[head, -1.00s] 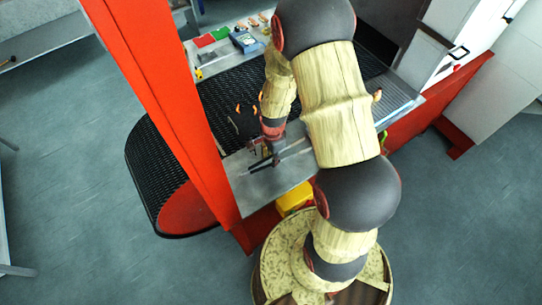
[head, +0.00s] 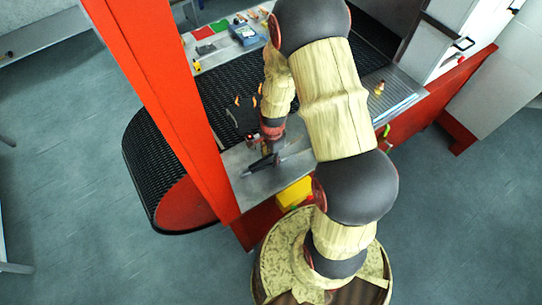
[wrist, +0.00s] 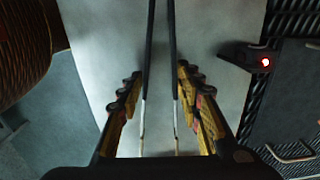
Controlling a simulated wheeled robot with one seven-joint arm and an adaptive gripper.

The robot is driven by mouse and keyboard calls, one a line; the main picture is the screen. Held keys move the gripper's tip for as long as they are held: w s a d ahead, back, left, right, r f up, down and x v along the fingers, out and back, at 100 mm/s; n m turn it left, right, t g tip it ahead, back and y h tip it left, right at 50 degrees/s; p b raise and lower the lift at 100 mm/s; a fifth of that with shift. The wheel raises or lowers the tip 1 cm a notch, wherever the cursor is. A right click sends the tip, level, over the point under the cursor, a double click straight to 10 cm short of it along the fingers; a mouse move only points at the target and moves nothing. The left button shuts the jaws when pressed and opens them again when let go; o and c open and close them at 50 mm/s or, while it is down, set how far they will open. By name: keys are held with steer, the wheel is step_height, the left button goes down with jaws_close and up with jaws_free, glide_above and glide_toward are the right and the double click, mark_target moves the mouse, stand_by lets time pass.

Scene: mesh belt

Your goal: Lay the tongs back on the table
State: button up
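The tongs (head: 262,165) are two long dark arms with pale silver ends, low over or on the bare steel table (head: 236,184) in the head view. I cannot tell from there whether they touch it. In the wrist view the tongs (wrist: 173,50) run up the picture between the two fingers of my gripper (wrist: 158,75), over the pale steel surface (wrist: 110,40). The fingers are apart, with a narrow gap showing on each side of the tongs. My gripper (head: 268,150) is small and partly hidden by my arm in the head view.
A black mesh belt (head: 150,150) runs behind the steel table, with small orange pieces on it. A red post (head: 165,110) stands left of the table. A yellow container (head: 295,193) is below the front edge. A blue box (head: 246,36) stands at the back.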

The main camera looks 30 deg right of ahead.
steer(key=o, duration=0.3)
steer(key=shift+o, duration=0.2)
step_height(320, 180, up, 12)
steer(key=shift+s, duration=0.15)
stand_by(0.4)
steer(key=shift+n, duration=0.3)
